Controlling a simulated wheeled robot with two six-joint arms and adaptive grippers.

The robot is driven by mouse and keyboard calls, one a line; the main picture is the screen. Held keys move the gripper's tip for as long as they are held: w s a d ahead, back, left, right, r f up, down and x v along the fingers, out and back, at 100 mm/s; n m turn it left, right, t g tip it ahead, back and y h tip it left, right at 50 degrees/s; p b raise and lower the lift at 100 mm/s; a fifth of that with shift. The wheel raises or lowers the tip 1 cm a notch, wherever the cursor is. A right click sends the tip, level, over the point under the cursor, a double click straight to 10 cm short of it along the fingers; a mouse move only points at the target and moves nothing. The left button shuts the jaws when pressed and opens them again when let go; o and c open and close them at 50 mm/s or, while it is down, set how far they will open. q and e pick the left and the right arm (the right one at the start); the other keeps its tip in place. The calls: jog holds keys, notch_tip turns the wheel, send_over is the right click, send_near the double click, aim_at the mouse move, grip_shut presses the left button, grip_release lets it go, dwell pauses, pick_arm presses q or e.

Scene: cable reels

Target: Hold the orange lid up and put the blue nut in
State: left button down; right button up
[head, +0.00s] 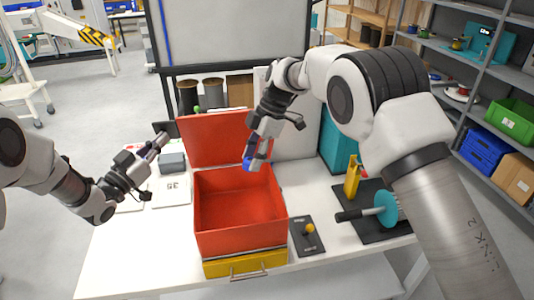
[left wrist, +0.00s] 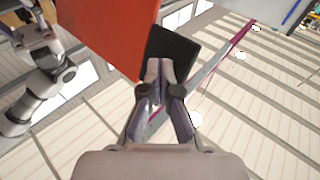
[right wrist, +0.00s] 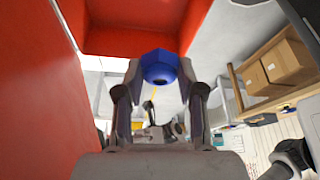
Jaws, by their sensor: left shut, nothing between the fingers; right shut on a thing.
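The orange lid (head: 210,138) stands raised at the back of the open orange box (head: 240,237). The box looks empty. My left gripper (head: 160,140) is shut and empty, just left of the lid's edge; I cannot tell whether it touches. In the left wrist view the lid (left wrist: 110,30) lies left of the shut fingertips (left wrist: 157,88). My right gripper (head: 255,162) is shut on the blue nut (head: 246,164), above the back part of the box and in front of the lid. In the right wrist view the blue nut (right wrist: 158,66) sits between the fingertips, beside the lid (right wrist: 35,85).
A yellow drawer (head: 245,266) is under the box. A dark mat with a yellow knob (head: 309,229) lies to its right. A grey block (head: 172,162) lies left. The front-left table is clear.

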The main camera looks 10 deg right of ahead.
jog(key=shift+n, duration=0.3)
jog(key=f, duration=0.7)
jog(key=a+f, duration=0.1)
jog(key=f, duration=0.6)
jog(key=a+f, duration=0.1)
jog(key=f, duration=0.6)
jog(key=shift+s+f, duration=0.3)
jog(key=shift+s, duration=0.05)
jog(key=o, duration=0.8)
